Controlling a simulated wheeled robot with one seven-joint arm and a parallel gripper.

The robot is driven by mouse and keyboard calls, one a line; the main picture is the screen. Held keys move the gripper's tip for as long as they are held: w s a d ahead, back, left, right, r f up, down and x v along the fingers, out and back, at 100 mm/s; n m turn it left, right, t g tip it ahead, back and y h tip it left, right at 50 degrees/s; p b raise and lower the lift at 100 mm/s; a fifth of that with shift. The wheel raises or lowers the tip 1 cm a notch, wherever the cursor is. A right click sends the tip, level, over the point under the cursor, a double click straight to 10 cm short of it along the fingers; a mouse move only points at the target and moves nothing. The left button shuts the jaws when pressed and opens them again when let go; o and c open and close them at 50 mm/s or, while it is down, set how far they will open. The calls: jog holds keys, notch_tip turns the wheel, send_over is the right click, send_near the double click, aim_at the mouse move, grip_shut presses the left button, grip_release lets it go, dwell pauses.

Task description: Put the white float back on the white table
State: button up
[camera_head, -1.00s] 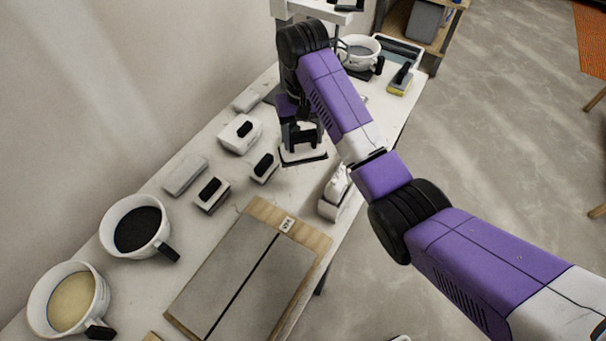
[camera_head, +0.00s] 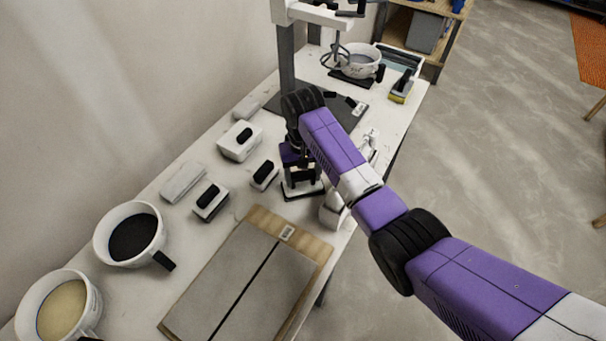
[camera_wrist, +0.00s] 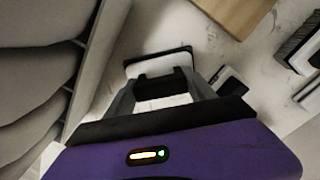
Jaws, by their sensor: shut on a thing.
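The white float (camera_head: 290,193), a flat plate with a dark edge, is under my gripper (camera_head: 300,178), which is shut on it. In the wrist view, the float (camera_wrist: 158,62) shows its white face and dark rim beyond the fingers of my gripper (camera_wrist: 165,90). My fingers hide its handle and much of its top. The white table (camera_head: 195,240) lies below. The float is level or nearly so, over the strip just behind the tile board; I cannot tell whether it touches the table.
A tile board (camera_head: 245,275) lies in front. Black-handled blocks (camera_head: 211,202) and (camera_head: 264,175) stand to the left, with a white tool (camera_head: 334,208) close on the right. Buckets (camera_head: 130,234) stand along the wall side. A dark stand (camera_head: 287,70) rises behind.

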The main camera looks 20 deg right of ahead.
jog(key=shift+f, duration=0.15)
jog(key=o, duration=1.8)
notch_tip(320, 180, up, 11)
jog(key=shift+r, duration=0.1)
jog(key=shift+r+p, duration=0.6)
jog(key=shift+r, duration=0.05)
jog(key=shift+w, duration=0.1)
